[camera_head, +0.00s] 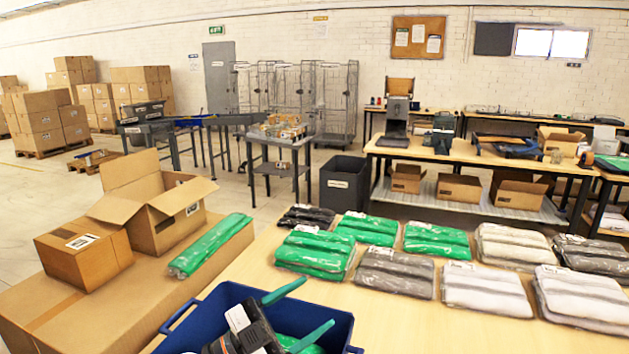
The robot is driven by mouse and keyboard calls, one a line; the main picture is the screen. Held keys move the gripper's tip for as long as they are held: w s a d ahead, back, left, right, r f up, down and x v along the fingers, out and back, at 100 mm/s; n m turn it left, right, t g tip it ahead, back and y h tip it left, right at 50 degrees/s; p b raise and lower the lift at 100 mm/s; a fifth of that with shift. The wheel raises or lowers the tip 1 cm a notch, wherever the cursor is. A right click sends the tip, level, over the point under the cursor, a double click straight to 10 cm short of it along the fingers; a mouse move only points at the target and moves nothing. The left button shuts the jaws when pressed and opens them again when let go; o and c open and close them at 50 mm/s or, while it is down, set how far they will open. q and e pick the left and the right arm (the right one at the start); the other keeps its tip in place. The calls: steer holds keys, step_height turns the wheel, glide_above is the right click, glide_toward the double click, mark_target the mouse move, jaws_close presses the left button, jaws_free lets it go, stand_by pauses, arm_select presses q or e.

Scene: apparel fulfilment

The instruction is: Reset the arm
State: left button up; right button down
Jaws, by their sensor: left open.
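My left gripper (317,302) is at the bottom of the head view, with its two green fingers spread apart and nothing between them. It is over the blue tote (213,297), and its dark body hides part of the tote's inside. A green packaged garment (290,341) shows in the tote, under and beside the fingers. I cannot tell whether the fingers touch it. My right gripper is not in view.
Bagged green garments (317,251), grey ones (396,272) and white ones (487,290) lie in rows on the table (400,325). Left of the tote, a large carton (100,318) carries an open box (178,217), a closed box (83,252) and a green packet (210,245).

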arm_select(q)
steer(key=s+a+f+n+t+y, duration=0.2)
steer(key=a+f+n+t+y, duration=0.4)
steer(key=a+f+n+y, duration=1.15)
steer(key=s+f+g+y, duration=0.1)
steer(key=s+f+g, duration=0.3)
steer(key=s, duration=0.4)
steer(key=s+a+f+g+y, duration=0.1)
steer(key=s+f+g, duration=0.3)
steer(key=s, duration=0.3)
steer(key=s+f+g+y, duration=0.1)
steer(key=s+f+g, duration=0.35)
steer(key=s, duration=0.35)
step_height(320, 180, down, 30)
steer(key=r+b, duration=0.1)
steer(key=b, duration=0.4)
steer(key=s+a+f+g+b, duration=0.2)
steer(key=s+a+f+b, duration=0.1)
steer(key=s+f, duration=1.4)
step_height(320, 180, down, 4)
steer(key=shift+s+a+f+b, duration=0.1)
steer(key=shift+s+a+b, duration=0.1)
steer(key=shift+b, duration=0.1)
